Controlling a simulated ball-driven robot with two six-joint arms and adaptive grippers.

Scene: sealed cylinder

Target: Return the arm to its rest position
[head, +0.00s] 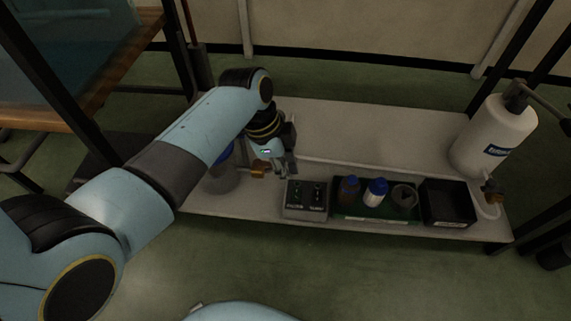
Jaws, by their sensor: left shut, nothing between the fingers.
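My left arm reaches in from the left over a low grey bench (345,140). Its gripper (285,172) points down above the bench, just behind a small grey control box (305,200). The fingers are small and dark in the picture, and they are shut with nothing between them. The arm and gripper partly hide a rounded vessel (221,182) with some blue on it at the bench's left end. My right gripper is not in view.
A green tray (375,216) holds a brown bottle (348,190), a white bottle with a blue cap (375,193) and a round grey item (404,197). A black bin (447,203) stands beside it. A white cylinder (493,138) stands at the right. The bench's middle back is clear.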

